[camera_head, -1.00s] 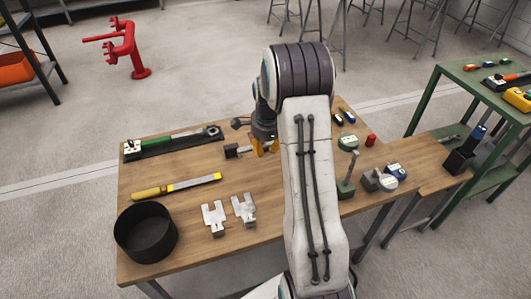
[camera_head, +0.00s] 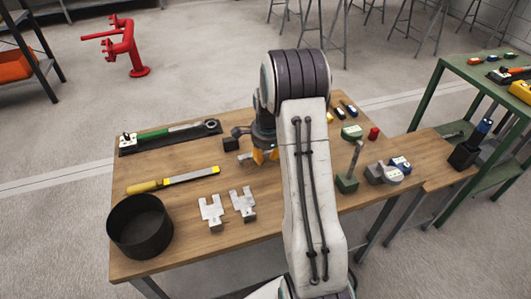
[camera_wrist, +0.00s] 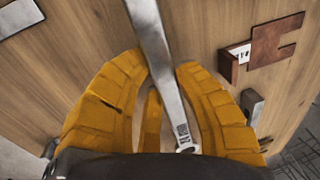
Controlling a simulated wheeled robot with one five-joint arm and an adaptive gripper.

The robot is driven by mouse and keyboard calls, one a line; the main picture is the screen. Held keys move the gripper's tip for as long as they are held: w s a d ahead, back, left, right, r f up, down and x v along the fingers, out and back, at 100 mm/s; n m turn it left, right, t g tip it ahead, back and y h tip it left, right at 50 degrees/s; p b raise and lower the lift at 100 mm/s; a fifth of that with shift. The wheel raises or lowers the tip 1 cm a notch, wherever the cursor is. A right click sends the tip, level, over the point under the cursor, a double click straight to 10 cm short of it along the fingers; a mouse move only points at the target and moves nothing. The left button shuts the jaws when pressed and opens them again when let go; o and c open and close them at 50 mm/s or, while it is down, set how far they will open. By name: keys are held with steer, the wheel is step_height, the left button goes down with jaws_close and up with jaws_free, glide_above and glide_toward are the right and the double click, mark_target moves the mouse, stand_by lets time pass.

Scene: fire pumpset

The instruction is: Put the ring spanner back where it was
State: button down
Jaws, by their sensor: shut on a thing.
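My gripper (camera_head: 265,156) has yellow fingers and is over the wooden table, left of my arm. In the wrist view its fingers (camera_wrist: 165,105) are closed around a flat grey metal bar, the ring spanner (camera_wrist: 158,55), which carries a small printed code near its lower end. The bar runs up out of that view, so its far end is hidden there. In the head view a short metal piece of the spanner (camera_head: 246,155) shows just left of the fingers. I cannot tell whether it touches the table.
A small dark block (camera_head: 230,144) is close left of the gripper. A black tray (camera_head: 128,149) holds a green-handled tool. A yellow-handled file (camera_head: 172,180), two metal brackets (camera_head: 243,204) and a black round pan (camera_head: 140,225) are nearer. A rusty bracket (camera_wrist: 275,42) shows in the wrist view.

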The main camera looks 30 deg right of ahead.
steer(key=shift+f+b, duration=0.45)
steer(key=shift+f, duration=0.3)
stand_by(0.4)
steer(key=c, duration=0.9)
jaws_free()
steer(key=shift+f, duration=0.1)
step_height(320, 180, up, 12)
steer(key=s, duration=0.2)
steer(key=s+a+r+n+t+p, duration=0.1)
steer(key=s+a+r+n+p, duration=0.45)
steer(key=r, duration=0.25)
steer(key=s+a+r+n+p, duration=0.4)
steer(key=a+r+p, duration=0.15)
steer(key=r, duration=0.25)
steer(key=s+a+r+n+p, duration=0.2)
steer(key=s+n, duration=0.1)
steer(key=s, duration=0.1)
steer(key=s+a+r+n+p, duration=0.3)
steer(key=s+n, duration=0.1)
steer(key=s, duration=0.1)
steer(key=s+a+r+n+p, duration=0.3)
steer(key=s+n, duration=0.1)
steer(key=shift+s+r+t+y, duration=0.25)
steer(key=shift+s+t+y, duration=0.05)
steer(key=shift+s+y, duration=0.1)
